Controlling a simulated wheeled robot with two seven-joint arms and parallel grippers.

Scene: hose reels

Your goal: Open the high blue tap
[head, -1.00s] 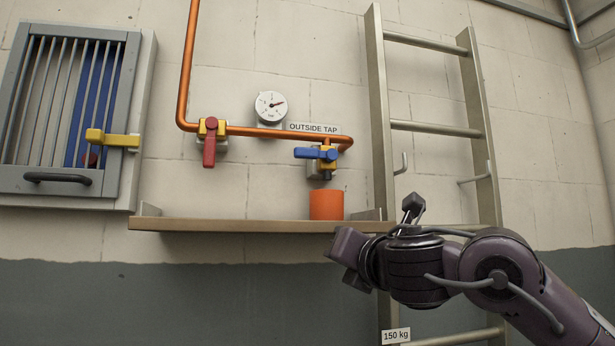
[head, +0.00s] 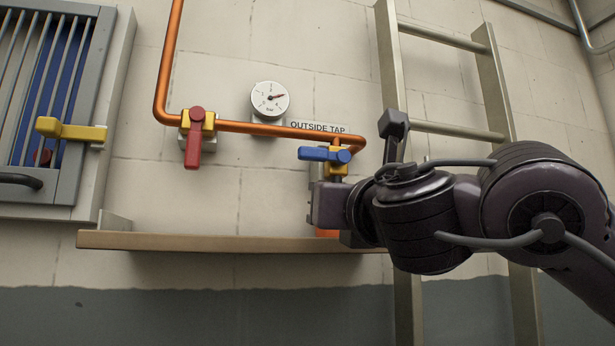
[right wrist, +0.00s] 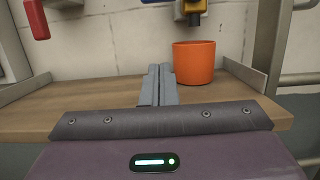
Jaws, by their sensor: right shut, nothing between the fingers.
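The blue tap handle (head: 325,154) sits on a yellow valve body (head: 337,168) at the right end of the copper pipe (head: 255,128), under the OUTSIDE TAP label. The handle lies roughly level and points left. In the right wrist view the dark spout (right wrist: 195,12) shows at the top edge. My right gripper (right wrist: 158,75) is shut and empty, above the shelf and left of the orange pot (right wrist: 195,63). In the head view its body is just below the tap and hides its fingers. My left gripper is out of view.
A red-handled valve (head: 196,140) with its handle down is left on the same pipe, near a gauge (head: 270,99). A wooden shelf (head: 200,241) runs below. A ladder (head: 393,60) stands at the right. A barred cabinet (head: 85,110) with a yellow latch (head: 70,130) is at the left.

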